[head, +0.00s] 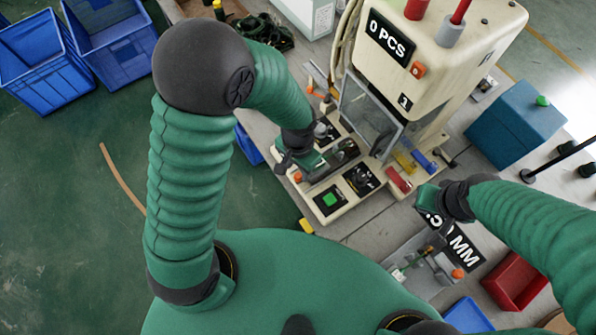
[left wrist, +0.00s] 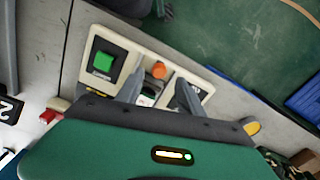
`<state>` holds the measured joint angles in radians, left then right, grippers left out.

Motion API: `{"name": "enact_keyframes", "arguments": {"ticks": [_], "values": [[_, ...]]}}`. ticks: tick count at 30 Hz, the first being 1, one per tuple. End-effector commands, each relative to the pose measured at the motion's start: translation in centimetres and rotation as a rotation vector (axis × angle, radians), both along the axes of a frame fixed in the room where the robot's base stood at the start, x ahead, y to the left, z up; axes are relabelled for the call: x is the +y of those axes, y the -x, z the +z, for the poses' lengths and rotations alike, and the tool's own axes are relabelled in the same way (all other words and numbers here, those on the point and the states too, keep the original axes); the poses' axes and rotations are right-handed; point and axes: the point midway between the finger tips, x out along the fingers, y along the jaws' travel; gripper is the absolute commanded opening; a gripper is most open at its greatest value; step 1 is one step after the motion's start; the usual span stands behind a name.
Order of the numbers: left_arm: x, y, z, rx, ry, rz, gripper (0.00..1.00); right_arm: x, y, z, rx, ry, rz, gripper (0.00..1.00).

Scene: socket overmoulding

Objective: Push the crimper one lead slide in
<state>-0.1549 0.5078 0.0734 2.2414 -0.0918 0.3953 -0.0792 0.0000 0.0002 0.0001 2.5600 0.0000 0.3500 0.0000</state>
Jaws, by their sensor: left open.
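The crimper (head: 420,70) is a cream machine marked "0 PCS" and "1", with a clear guard (head: 368,112) at its front. A dark slide-like part (head: 333,163) lies on its low cream base beside my left gripper; I cannot tell how far in it sits. My left gripper (head: 300,158) is open over the near left part of this base. In the left wrist view its two fingers (left wrist: 160,96) stand apart near an orange knob (left wrist: 159,70); contact is unclear. My right gripper (head: 436,200) is right of the base, its fingers unclear.
A green button (head: 329,199) sits on the base front and shows in the left wrist view (left wrist: 103,62). A metal fixture (head: 425,265), a red bin (head: 515,282) and a teal box (head: 515,122) stand to the right. Blue crates (head: 115,50) are on the floor at upper left.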

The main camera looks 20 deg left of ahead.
Motion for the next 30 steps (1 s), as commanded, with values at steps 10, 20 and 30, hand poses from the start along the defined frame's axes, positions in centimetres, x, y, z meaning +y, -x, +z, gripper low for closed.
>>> {"name": "enact_keyframes", "arguments": {"ticks": [10,20,30], "values": [[0.0,0.1,-3.1,-0.002,0.001,0.000,0.45,0.0,0.0,-0.2,0.000,0.000,0.000,0.00],[0.0,0.1,-3.1,-0.001,0.000,0.000,0.21,0.0,0.0,-0.2,0.000,0.000,0.000,0.00],[0.0,0.1,-3.0,-0.001,0.000,0.000,0.00,0.0,0.0,-0.2,0.000,0.000,0.000,0.00]]}}
